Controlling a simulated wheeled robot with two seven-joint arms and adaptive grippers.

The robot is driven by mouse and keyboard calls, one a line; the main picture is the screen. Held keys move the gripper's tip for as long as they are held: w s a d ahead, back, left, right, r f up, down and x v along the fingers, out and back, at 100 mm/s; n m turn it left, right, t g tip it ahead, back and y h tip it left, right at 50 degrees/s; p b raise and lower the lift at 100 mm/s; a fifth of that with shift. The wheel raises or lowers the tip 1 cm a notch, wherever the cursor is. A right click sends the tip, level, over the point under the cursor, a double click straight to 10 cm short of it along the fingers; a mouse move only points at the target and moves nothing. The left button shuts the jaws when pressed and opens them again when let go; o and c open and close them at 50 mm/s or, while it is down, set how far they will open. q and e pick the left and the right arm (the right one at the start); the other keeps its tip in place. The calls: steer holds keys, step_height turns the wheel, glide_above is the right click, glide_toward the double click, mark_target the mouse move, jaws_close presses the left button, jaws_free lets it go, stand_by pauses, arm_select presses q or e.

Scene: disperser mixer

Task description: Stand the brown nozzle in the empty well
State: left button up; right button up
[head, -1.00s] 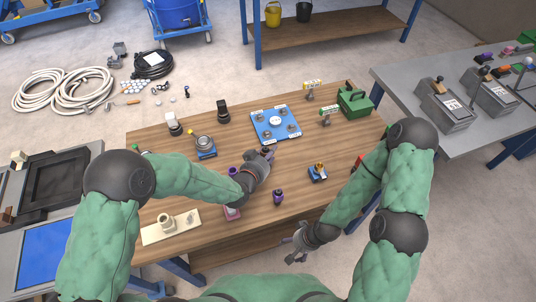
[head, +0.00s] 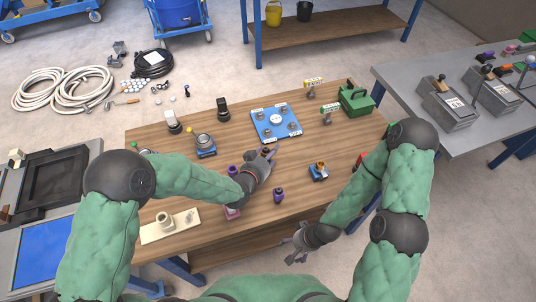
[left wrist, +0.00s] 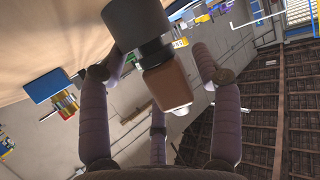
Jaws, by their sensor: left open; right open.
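The brown nozzle (left wrist: 167,86), with a dark grey collar and a pale tip, shows between the spread fingers of my left gripper (left wrist: 162,88) in the left wrist view. The fingers look apart from it. In the head view my left gripper (head: 269,156) is over the middle of the table, just below the blue plate (head: 260,128), and largely hides the nozzle. The plate carries several small fittings and a white centre disc; I cannot tell which well is empty. My right gripper (head: 297,246) is open and empty by the table's front edge.
A purple nozzle (head: 278,195) and a small blue fixture (head: 318,173) stand right of my left gripper. A cream block with a ring (head: 157,234) lies front left. A green box (head: 356,99) stands back right. The right-hand tabletop has free room.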

arm_select(q)
steer(key=shift+r, duration=0.1)
steer(key=shift+r+p, duration=0.55)
steer(key=shift+p, duration=0.1)
steer(key=p+v, duration=0.3)
steer(key=v, duration=0.9)
steer(key=shift+f, duration=0.15)
